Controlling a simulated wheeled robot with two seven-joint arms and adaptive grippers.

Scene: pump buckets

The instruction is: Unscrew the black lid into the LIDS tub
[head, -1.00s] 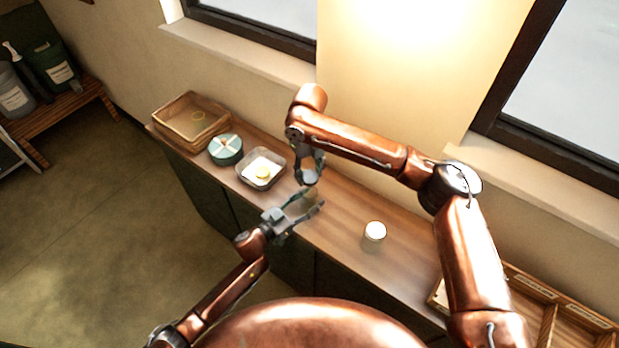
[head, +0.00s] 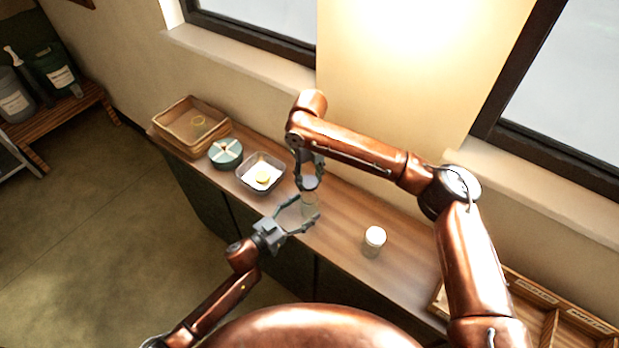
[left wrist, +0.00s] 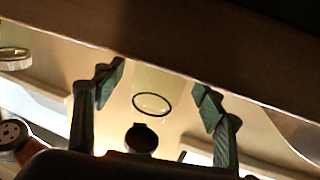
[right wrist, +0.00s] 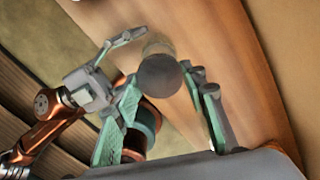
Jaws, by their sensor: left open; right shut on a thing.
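A clear jar (head: 309,208) stands on the wooden counter. My left gripper (head: 305,212) is open, its fingers on either side of the jar. The jar also shows in the left wrist view with a dark ring (left wrist: 152,103). My right gripper (head: 309,178) points down above the jar, shut on the black lid (head: 310,183). The lid shows as a dark disc (right wrist: 158,76) in the right wrist view. I cannot tell whether lid and jar touch. A clear tub (head: 245,181) holds a white card and a yellow disc; no lettering is readable, so I cannot confirm it is the LIDS tub.
A green round tin (head: 225,152) and a shallow wooden box (head: 183,141) stand left of the clear tub. A white-topped jar (head: 374,241) stands to the right. A compartmented wooden tray (head: 545,305) is at far right. Counter around the white-topped jar is clear.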

